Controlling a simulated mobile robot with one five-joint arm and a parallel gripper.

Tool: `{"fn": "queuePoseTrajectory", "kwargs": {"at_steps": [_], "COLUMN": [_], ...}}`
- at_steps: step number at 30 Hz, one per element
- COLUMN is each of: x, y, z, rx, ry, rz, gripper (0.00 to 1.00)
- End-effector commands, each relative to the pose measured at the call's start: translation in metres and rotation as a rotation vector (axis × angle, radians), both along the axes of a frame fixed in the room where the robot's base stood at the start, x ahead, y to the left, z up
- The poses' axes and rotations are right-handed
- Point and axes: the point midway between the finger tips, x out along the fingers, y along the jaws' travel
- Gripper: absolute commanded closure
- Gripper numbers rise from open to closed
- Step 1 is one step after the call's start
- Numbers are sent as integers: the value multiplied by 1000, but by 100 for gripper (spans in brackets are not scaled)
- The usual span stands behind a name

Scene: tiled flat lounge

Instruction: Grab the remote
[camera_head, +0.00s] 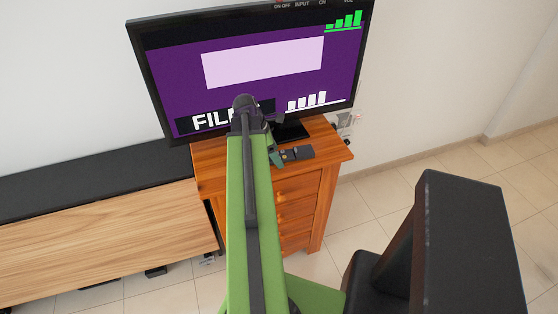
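A small dark remote (299,153) lies flat on top of the wooden cabinet (208,170), in front of the TV stand's foot. My green arm reaches forward over the cabinet. My gripper (277,155) is at the left end of the remote, mostly hidden behind my own arm. I cannot tell whether it touches the remote or whether its fingers are open or shut.
A lit TV (262,63) stands on the cabinet close behind the remote. A low wooden bench with a black top (95,165) adjoins on the left. A dark chair (470,240) stands at the front right. Tiled floor (385,200) is clear between the chair and the wall.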

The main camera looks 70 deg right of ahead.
Motion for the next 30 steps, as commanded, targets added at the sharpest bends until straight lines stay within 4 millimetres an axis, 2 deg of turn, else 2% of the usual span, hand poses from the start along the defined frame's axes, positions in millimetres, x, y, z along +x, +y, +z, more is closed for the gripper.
{"fn": "queuePoseTrajectory", "kwargs": {"at_steps": [2,18,26,30], "x": [0,1,1,2], "y": [0,0,0,1], "z": [1,1,3,11], "rx": [0,0,0,0], "ry": [0,0,0,0], "rz": [0,0,1,2], "gripper": [27,97,98,98]}}
